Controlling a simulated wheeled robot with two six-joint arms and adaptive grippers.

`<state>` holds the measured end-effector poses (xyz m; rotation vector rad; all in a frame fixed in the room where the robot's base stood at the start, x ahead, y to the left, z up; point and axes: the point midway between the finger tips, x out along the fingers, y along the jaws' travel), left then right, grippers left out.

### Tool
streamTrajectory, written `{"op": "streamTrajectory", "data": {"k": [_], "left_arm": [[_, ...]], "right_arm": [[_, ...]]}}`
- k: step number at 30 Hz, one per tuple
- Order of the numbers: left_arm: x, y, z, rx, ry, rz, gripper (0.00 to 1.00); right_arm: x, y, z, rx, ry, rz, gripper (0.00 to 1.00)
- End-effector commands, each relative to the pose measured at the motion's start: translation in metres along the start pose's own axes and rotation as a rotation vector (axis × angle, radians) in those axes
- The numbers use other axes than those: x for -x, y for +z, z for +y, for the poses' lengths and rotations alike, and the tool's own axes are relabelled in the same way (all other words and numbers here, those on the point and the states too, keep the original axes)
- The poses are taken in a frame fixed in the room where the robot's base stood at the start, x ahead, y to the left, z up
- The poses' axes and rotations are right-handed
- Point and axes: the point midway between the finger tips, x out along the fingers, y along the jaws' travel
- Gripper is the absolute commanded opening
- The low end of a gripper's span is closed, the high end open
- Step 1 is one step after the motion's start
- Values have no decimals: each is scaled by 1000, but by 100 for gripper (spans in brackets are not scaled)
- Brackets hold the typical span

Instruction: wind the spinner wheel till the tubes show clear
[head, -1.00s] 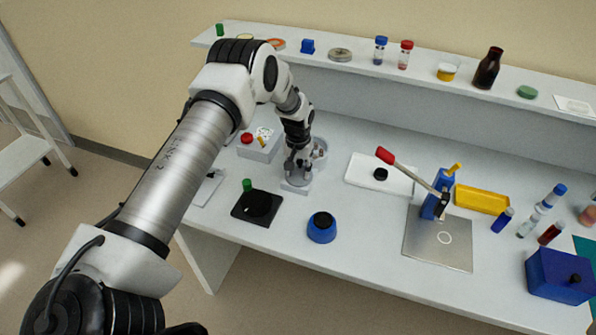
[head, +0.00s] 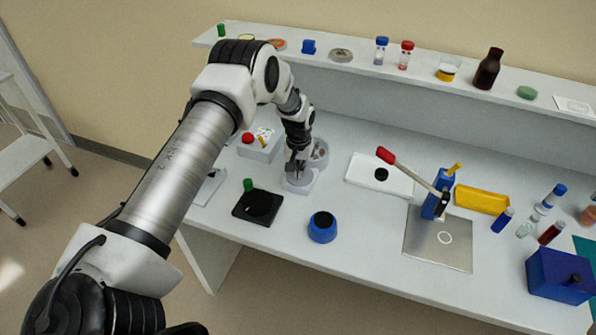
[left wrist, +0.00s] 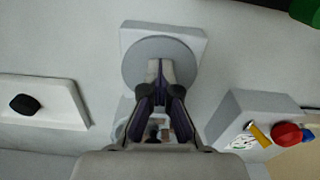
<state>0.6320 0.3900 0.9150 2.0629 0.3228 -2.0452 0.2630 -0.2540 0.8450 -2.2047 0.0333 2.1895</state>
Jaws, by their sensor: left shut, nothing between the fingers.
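The spinner wheel is a grey disc (head: 293,184) on a pale square base, standing near the table's front left. In the left wrist view the grey disc (left wrist: 135,68) lies under the fingertips. My left gripper (head: 297,171) points down at the disc, shut and empty; it also shows in the left wrist view (left wrist: 159,74). I cannot tell whether the tips touch the disc. A round grey holder with small brown spots (head: 319,153) stands just behind, partly hidden by my gripper. I cannot make out how clear any tubes in it are. My right gripper is not in view.
A grey box with a red button (head: 259,148) stands behind left. A black square device (head: 257,206) and a blue round pot (head: 322,228) are near the front edge. A white plate with a black knob (head: 379,179) and a red-handled lever press (head: 438,195) stand to the right.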

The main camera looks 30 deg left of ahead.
Motion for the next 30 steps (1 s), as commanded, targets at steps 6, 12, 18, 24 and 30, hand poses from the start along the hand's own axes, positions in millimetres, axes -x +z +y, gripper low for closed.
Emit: {"op": "streamTrajectory", "data": {"k": [6,12,18,24,30], "left_arm": [[-6,3,0,0,-1,-5,0],[-6,3,0,0,-1,-6,0],[-6,3,0,0,-1,-6,0],[-6,3,0,0,-1,-6,60],[-4,2,0,0,-1,-5,100]], "right_arm": [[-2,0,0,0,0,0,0],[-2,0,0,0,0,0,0],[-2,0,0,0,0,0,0],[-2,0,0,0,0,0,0],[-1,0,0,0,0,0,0]]}}
